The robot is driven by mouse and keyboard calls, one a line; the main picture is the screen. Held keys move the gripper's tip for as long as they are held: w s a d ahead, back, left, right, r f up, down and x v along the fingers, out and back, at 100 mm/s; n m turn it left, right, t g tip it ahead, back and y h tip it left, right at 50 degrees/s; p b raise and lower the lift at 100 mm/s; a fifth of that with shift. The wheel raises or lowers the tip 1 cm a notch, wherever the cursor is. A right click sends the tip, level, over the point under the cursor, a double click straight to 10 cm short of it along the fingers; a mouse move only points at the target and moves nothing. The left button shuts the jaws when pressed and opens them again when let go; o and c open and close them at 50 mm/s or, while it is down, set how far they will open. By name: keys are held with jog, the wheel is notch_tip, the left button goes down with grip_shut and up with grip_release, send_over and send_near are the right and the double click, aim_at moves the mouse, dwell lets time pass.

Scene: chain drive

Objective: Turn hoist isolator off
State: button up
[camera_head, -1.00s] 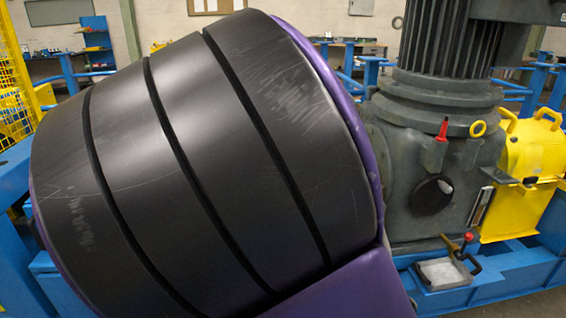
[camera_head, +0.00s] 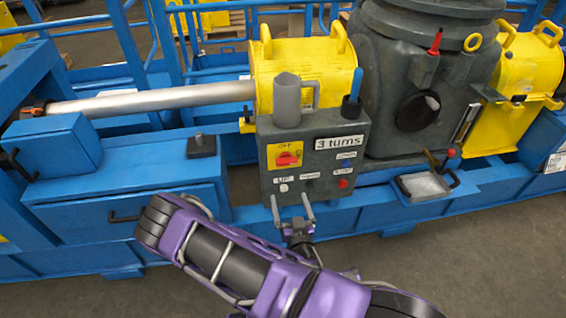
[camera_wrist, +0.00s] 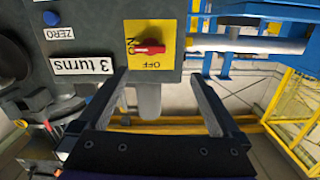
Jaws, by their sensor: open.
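The hoist isolator is a red rotary handle (camera_head: 288,158) on a yellow plate on the dark grey control box. The handle lies horizontally, with the OFF label above it in the head view. In the wrist view the red handle (camera_wrist: 150,47) shows upside down, with a partly hidden ON label at its left end and OFF beneath. My gripper (camera_head: 291,207) is in front of the box's lower edge, below the isolator. In the wrist view my gripper (camera_wrist: 160,78) has its two fingers spread apart with nothing between them, and the handle lies beyond their tips.
The control box (camera_head: 330,170) also carries a "3 turns" label (camera_head: 339,142), a white button (camera_head: 284,188) and a red button (camera_head: 343,183). A grey post (camera_head: 287,98) and a blue-topped lever (camera_head: 352,105) stand up from it. Blue framework extends to the left; the floor in front is clear.

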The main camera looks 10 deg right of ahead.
aim_at(287, 164)
jog(key=shift+n+t, duration=0.3)
jog(key=shift+n, duration=0.2)
jog(key=w, duration=0.4)
jog(key=w+d, duration=0.1)
jog(key=w, duration=0.4)
jog(key=w+d, duration=0.1)
jog(key=w, duration=0.4)
jog(key=shift+w, duration=0.2)
jog(key=c, duration=1.1)
jog(key=shift+o, duration=0.2)
